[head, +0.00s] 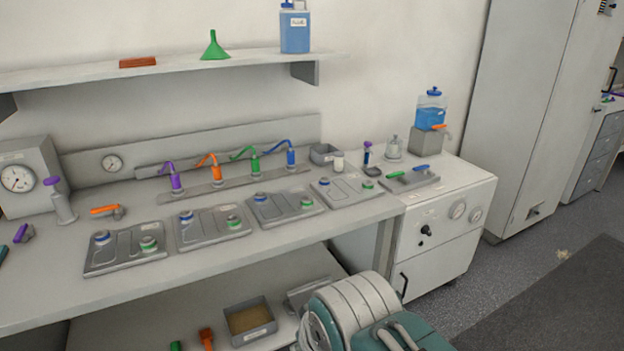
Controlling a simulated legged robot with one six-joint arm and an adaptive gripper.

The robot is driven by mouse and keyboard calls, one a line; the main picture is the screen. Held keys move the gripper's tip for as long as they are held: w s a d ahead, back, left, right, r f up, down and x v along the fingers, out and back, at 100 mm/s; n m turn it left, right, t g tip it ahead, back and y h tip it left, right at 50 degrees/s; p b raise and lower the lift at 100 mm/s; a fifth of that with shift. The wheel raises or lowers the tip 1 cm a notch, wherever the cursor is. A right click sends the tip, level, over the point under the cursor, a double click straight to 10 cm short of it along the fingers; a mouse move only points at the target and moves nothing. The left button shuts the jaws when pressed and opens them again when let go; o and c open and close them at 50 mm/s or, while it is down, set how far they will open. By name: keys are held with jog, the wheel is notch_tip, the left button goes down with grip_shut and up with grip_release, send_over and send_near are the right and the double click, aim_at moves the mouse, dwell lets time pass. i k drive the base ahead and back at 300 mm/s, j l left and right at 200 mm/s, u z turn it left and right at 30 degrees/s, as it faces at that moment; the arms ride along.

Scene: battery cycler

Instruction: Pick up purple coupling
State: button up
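A purple coupling (177,182) stands at the left end of a row of coloured couplings on a grey rail at the back of the bench. A thin curved purple hose or handle rises from its top. Orange (216,172), green (254,164) and blue (291,157) ones stand to its right. It looks upright and nothing touches it from the front. My gripper cannot be made out. White and teal parts of my own body show at the bottom centre, well apart from the coupling.
Grey trays (125,262) with blue and green round parts line the bench front. A purple-handled pump (58,200), an orange-handled valve (107,210) and a gauge box (22,178) stand left. A shelf (90,74) hangs above. Open floor (470,270) lies right.

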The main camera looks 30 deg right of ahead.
aim_at(174, 177)
jog(key=i+l, duration=0.15)
jog(key=l, duration=0.2)
jog(key=i+l, duration=0.1)
jog(key=l, duration=0.25)
jog(key=i+l, duration=0.15)
jog(key=l, duration=0.2)
jog(key=i+l, duration=0.15)
jog(key=l, duration=0.2)
